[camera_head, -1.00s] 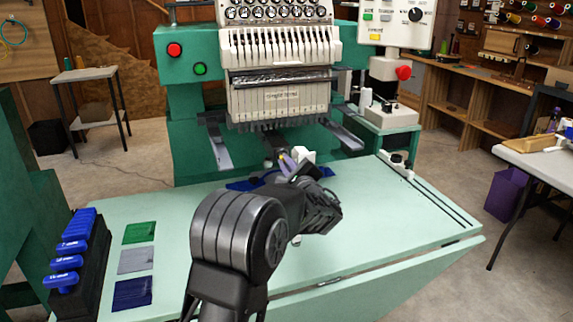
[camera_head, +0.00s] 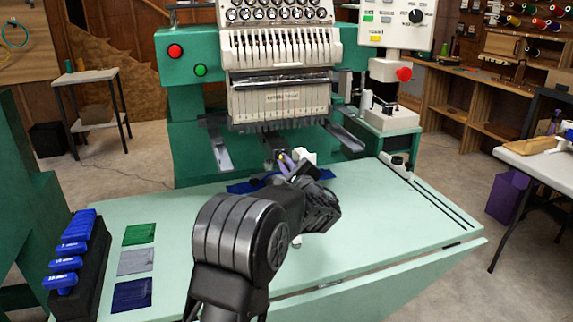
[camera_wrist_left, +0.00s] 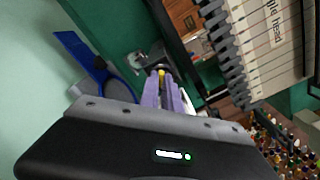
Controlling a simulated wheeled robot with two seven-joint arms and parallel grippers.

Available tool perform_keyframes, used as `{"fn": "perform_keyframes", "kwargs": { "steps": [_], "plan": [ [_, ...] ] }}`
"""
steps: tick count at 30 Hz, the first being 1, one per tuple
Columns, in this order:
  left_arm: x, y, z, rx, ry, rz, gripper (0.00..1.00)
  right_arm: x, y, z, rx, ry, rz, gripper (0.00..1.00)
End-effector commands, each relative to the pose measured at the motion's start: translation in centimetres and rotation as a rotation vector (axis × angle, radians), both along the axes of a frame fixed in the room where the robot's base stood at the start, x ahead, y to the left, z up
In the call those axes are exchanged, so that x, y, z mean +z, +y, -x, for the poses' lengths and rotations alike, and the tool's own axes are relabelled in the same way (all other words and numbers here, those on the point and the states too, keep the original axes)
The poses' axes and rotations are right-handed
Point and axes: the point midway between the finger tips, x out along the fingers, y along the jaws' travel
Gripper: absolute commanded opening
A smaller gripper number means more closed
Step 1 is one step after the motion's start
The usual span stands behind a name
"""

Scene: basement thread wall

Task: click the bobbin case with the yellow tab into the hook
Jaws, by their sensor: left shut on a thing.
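My left gripper (camera_head: 286,162) reaches over the green table toward the lower front of the embroidery machine. Its two purple fingers also show in the left wrist view (camera_wrist_left: 164,88). They are shut on a small bobbin case, whose yellow tab (camera_wrist_left: 161,72) shows between the fingertips. Most of the case is hidden by the fingers. A dark machine arm (camera_head: 275,146) stands just beyond the fingertips in the head view. I cannot make out the hook clearly, nor whether the case touches it. My right gripper is not in view.
A blue item (camera_head: 245,186) lies on the table (camera_head: 380,225) beside my gripper, and a white part (camera_head: 305,156) is close by. The needle head (camera_head: 280,98) hangs above. A rack with blue handles (camera_head: 70,250) and three coloured patches are at the left.

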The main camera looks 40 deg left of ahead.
Motion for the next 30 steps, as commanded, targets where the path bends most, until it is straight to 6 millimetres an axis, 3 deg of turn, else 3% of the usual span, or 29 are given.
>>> {"fn": "perform_keyframes", "kwargs": {
  "steps": [10,20,30],
  "plan": [
    [0.0,0.0,0.0,0.0,0.0,0.0,0.33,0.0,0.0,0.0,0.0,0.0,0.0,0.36],
    [0.0,-0.2,0.2,0.001,0.0,0.001,0.33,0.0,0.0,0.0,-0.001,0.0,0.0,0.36],
    [0.1,-4.1,2.7,-0.004,0.0,0.002,0.33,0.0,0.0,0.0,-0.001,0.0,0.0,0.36]
  ]
}}
